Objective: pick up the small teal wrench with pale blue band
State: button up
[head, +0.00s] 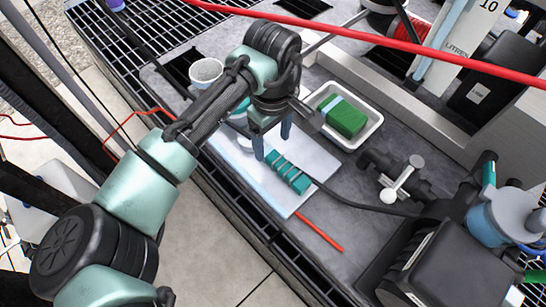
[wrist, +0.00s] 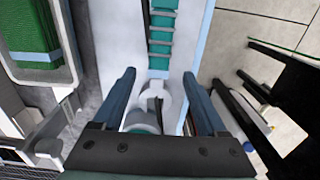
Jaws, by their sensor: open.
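A row of teal blocks with pale gaps (head: 288,172) lies on a white mat with a pale blue edge (head: 316,160). It also shows at the top of the wrist view (wrist: 161,32). I cannot make out a clear wrench shape in it. My gripper (head: 271,138) is open above the mat, pointing down, beside the near end of that row. In the wrist view nothing is held between the fingers (wrist: 158,80). A pale, open-ended piece (wrist: 158,97) with a teal part under it shows between and below the fingers, partly hidden by the gripper body.
A white tray (head: 379,121) holding a green block (head: 345,115) stands right of my gripper. A red rod (head: 320,232) lies near the bench's front edge. A white cup (head: 206,71) stands behind my arm. A white-knobbed fitting (head: 400,182) stands to the right. A red hose crosses above.

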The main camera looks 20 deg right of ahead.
aim_at(273, 155)
notch_tip(273, 155, down, 6)
jog(key=shift+d+r+b, duration=0.1)
jog(key=shift+r+b, duration=0.05)
jog(key=shift+b, duration=0.8)
grip_shut()
